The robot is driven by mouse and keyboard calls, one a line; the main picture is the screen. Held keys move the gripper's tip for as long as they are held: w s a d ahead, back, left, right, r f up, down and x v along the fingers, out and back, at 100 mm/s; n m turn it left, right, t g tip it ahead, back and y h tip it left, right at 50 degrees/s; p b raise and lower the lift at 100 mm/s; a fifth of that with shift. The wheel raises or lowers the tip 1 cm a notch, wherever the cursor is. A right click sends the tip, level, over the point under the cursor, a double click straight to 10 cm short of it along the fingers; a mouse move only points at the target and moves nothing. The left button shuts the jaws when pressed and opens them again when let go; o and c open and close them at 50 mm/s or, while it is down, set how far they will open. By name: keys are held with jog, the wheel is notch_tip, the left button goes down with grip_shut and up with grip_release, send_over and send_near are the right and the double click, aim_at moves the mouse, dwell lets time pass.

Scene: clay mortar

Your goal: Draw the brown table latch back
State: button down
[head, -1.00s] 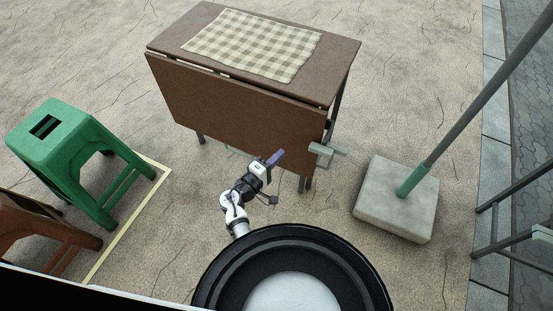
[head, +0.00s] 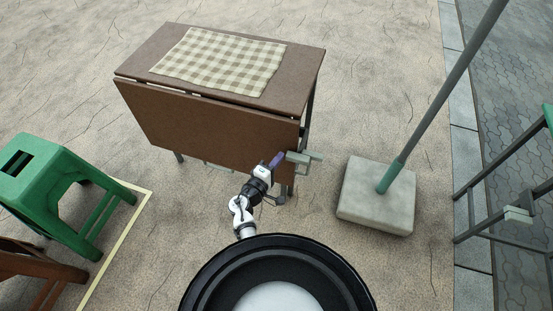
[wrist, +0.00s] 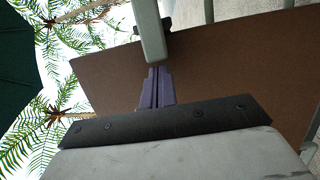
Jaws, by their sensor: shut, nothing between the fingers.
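The brown table (head: 215,125) stands ahead, its front leaf hanging down. A pale grey-green latch (head: 304,157) sticks out at the leaf's right edge. My gripper (head: 277,160), with purple fingers, is just left of the latch, in front of the leaf. In the wrist view the shut, empty fingers (wrist: 155,88) point at the end of a pale grey-green bar (wrist: 151,35), which looks like the latch. The brown leaf (wrist: 215,75) spreads behind them. I cannot tell whether the fingertips touch the bar.
A checked cloth (head: 218,60) lies on the tabletop. A pole in a pale block base (head: 376,205) stands to the right. A green stool (head: 60,190) and a brown stool (head: 35,262) are at left. Another green-topped table (head: 518,214) with a similar latch is at far right.

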aim_at(294, 161)
jog(key=shift+s+d+b, duration=0.1)
jog(key=shift+s+d, duration=0.15)
jog(key=shift+d, duration=0.5)
jog(key=shift+s+d+b, duration=0.15)
jog(key=shift+s+d, duration=0.05)
jog(key=shift+d, duration=0.5)
jog(key=shift+s+d+b, duration=0.1)
jog(key=shift+s+d, duration=0.15)
jog(key=shift+d, duration=0.5)
jog(key=shift+s, duration=0.15)
